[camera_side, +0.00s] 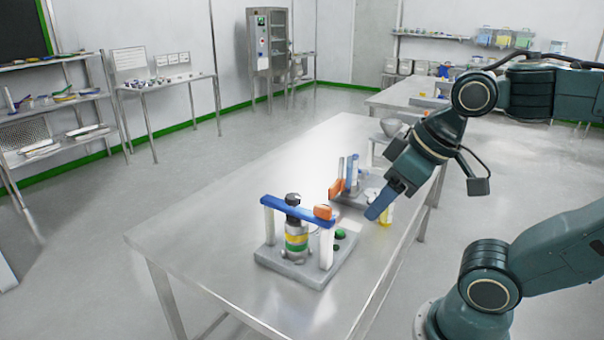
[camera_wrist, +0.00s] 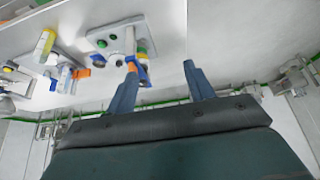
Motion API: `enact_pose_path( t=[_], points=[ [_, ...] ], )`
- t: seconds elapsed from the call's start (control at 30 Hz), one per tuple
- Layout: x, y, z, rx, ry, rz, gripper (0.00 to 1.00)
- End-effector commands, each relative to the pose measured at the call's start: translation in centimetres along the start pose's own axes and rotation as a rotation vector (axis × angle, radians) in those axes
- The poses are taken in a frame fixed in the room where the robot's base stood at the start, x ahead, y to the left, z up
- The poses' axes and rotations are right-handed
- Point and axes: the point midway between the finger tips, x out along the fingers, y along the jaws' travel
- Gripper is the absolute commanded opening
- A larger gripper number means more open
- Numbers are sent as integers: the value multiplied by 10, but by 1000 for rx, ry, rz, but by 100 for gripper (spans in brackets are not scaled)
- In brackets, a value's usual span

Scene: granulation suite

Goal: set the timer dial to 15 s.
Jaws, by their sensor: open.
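No part is legible as a timer dial with a scale, so its setting cannot be read. A station with a grey base (camera_side: 284,268), white posts and a blue crossbar (camera_side: 290,210) stands near the table's front. It carries a banded cylinder (camera_side: 296,240) with a black top, an orange part (camera_side: 323,212) and a green button (camera_side: 340,233). The wrist view shows this base (camera_wrist: 100,33) at the top. My gripper (camera_side: 377,210) is above the table, right of this station. In the wrist view its two blue fingers (camera_wrist: 160,62) are apart with nothing held between them.
A second station with an orange part (camera_side: 335,189) and blue and white uprights stands just behind. A yellow bottle (camera_side: 387,214) is close by my fingers; it shows in the wrist view (camera_wrist: 45,44). The steel table (camera_side: 220,222) is clear at left.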

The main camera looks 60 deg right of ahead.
Motion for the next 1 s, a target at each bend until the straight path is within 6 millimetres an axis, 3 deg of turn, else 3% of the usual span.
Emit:
enact_pose_path(
  t=[0.17, 0.37, 0.67, 1.0],
  points=[
    [0, 1, -5, -4, -6, 3, 52],
    [2, 6, -24, -25, -37, 13, 52],
    [16, 26, -76, -87, -118, 32, 52],
    [50, 59, -132, -160, -216, 34, 52]
  ],
)
